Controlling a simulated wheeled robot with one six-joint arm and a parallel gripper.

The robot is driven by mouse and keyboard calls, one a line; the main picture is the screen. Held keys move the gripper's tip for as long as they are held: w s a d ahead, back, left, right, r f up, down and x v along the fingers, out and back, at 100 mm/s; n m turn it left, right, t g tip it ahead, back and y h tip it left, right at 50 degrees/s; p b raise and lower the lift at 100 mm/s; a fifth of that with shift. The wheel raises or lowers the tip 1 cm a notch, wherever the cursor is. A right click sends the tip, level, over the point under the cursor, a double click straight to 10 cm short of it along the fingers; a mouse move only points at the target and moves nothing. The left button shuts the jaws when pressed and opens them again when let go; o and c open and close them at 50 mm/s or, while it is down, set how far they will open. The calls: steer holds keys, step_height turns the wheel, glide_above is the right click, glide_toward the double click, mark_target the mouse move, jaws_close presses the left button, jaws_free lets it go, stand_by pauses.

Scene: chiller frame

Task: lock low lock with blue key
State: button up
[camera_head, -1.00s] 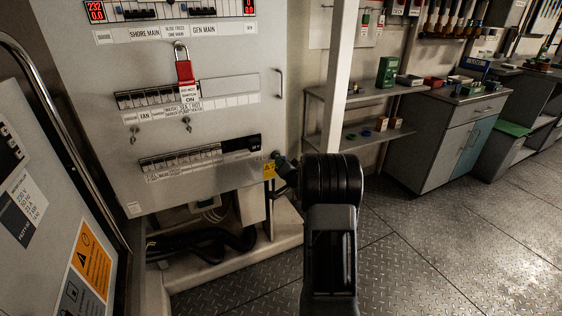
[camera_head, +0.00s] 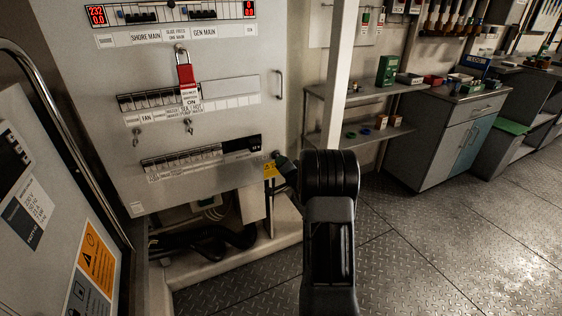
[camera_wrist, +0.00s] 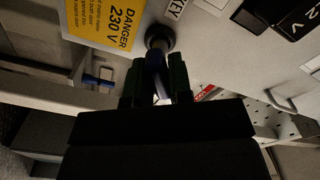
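In the wrist view, a round metal lock (camera_wrist: 160,40) sits on the pale panel's underside as seen here, beside the yellow danger label (camera_wrist: 103,22). A blue key (camera_wrist: 157,76) shows between the two green fingers of my gripper (camera_wrist: 157,82), in line with the lock. The fingers appear shut on the key. The key's tip seems to meet the lock, but shadow hides whether it is inserted. In the head view, my gripper (camera_head: 284,166) is at the panel's lower right corner, by a small yellow label (camera_head: 270,170); the key and lock are hidden there.
A red padlock (camera_head: 186,76) hangs on the upper panel (camera_head: 226,116), with two small keys below it. Cables (camera_head: 205,238) lie in the opening beneath. A grey cabinet (camera_head: 60,190) stands close on the left. Shelves (camera_head: 370,132) and a workbench (camera_head: 442,135) are at right; floor between is clear.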

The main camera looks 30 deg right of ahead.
steer(key=shift+r+p, duration=0.1)
steer(key=shift+p, duration=0.2)
steer(key=shift+m+p, duration=0.7)
steer(key=shift+m, duration=0.6)
steer(key=shift+m+p, duration=0.45)
steer(key=shift+m, duration=0.15)
steer(key=shift+m+p, duration=0.4)
steer(key=shift+m, duration=0.4)
steer(key=o, duration=1)
steer(key=shift+s, duration=0.1)
